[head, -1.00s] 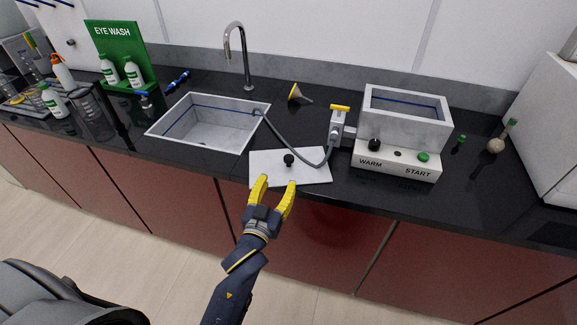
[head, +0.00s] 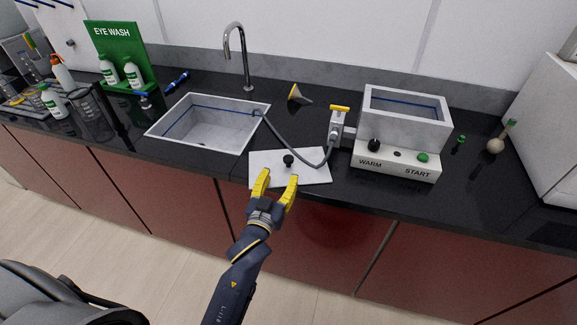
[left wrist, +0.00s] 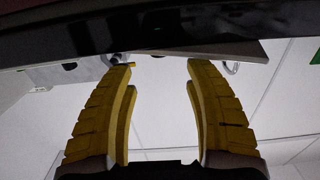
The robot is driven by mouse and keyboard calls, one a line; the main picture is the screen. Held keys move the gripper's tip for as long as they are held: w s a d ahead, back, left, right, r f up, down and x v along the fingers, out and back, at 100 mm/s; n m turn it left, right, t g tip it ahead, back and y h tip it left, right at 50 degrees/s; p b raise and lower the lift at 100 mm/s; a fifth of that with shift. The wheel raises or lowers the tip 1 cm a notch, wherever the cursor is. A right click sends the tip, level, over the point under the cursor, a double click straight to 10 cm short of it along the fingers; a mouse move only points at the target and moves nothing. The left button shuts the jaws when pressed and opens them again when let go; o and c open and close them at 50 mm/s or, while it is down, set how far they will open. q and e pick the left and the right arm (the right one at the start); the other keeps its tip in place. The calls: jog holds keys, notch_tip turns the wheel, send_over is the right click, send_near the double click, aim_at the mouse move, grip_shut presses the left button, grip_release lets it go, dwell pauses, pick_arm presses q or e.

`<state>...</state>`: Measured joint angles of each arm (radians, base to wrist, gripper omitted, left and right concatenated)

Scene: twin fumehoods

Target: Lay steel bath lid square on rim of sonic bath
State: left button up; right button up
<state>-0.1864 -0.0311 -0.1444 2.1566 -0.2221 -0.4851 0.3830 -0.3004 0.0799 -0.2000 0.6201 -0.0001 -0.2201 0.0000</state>
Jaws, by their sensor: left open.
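The steel bath lid (head: 312,176) is a flat light-grey plate with a black knob (head: 288,160). It lies on the dark counter near the front edge, left of the sonic bath. The sonic bath (head: 400,130) is a grey open box with a blue line inside, on a white base marked WARM and START; its rim is bare. My left gripper (head: 278,179) is open and empty at the lid's front edge, in front of the knob. In the left wrist view, its yellow fingers (left wrist: 160,68) are apart, with a grey plate edge (left wrist: 240,50) beyond them. My right gripper is not seen.
A grey hose (head: 290,149) loops from the sink (head: 205,125) to a yellow-handled valve (head: 338,125) and overlaps the lid's back right in the picture. A yellow funnel (head: 298,94) lies behind. A white cabinet (head: 550,130) bounds the right side.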

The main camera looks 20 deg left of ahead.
aim_at(287, 161)
pick_arm(q)
jog(key=shift+w+r, duration=0.15)
jog(key=shift+w, duration=4.35)
jog(key=shift+c, duration=0.3)
grip_shut()
